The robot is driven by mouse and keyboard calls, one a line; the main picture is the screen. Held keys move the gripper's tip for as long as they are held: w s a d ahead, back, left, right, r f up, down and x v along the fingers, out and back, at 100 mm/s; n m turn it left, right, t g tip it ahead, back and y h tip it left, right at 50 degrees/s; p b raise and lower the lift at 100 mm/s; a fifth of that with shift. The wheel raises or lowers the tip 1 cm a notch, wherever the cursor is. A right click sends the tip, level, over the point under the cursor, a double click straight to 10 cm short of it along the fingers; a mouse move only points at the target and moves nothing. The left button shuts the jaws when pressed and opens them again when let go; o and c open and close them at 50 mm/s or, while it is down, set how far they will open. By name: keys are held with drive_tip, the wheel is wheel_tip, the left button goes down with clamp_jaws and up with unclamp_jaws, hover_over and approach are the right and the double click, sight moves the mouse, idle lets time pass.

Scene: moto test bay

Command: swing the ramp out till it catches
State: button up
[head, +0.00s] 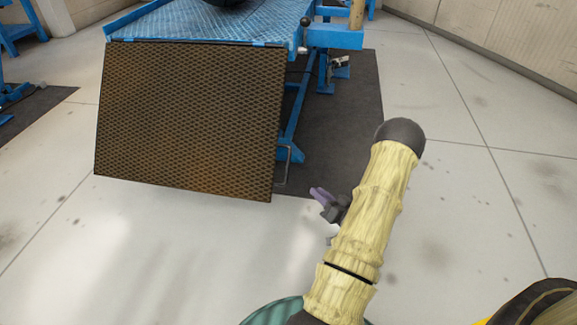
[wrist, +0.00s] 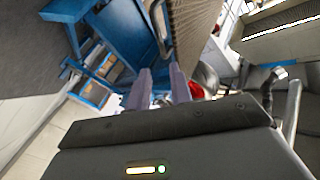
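The ramp (head: 190,120) is a brown mesh panel. It hangs steeply down from the near edge of the blue lift table (head: 215,22) in the head view. A thin grey metal loop (head: 286,168) sticks out at its lower right edge. My gripper (head: 318,194), with purple fingers, is right of and below that loop, apart from it. In the wrist view my gripper (wrist: 160,80) is open with a gap between the fingers and nothing in it. The loop (wrist: 161,30) and the ramp's mesh (wrist: 195,28) show beyond the fingertips.
The lift stands on a dark mat (head: 345,120). Its blue legs (head: 297,125) and a side bracket (head: 335,38) are right of the ramp. Pale floor (head: 110,255) is clear in front of the ramp. A wall (head: 500,35) runs along the back right.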

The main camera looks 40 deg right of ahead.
sight(288, 167)
drive_tip(key=w+b, duration=0.3)
drive_tip(key=w, duration=0.5)
drive_tip(key=w+b, duration=0.3)
drive_tip(key=w, duration=0.5)
drive_tip(key=shift+w+d+b, duration=0.2)
drive_tip(key=shift+w+b, duration=0.15)
clamp_jaws()
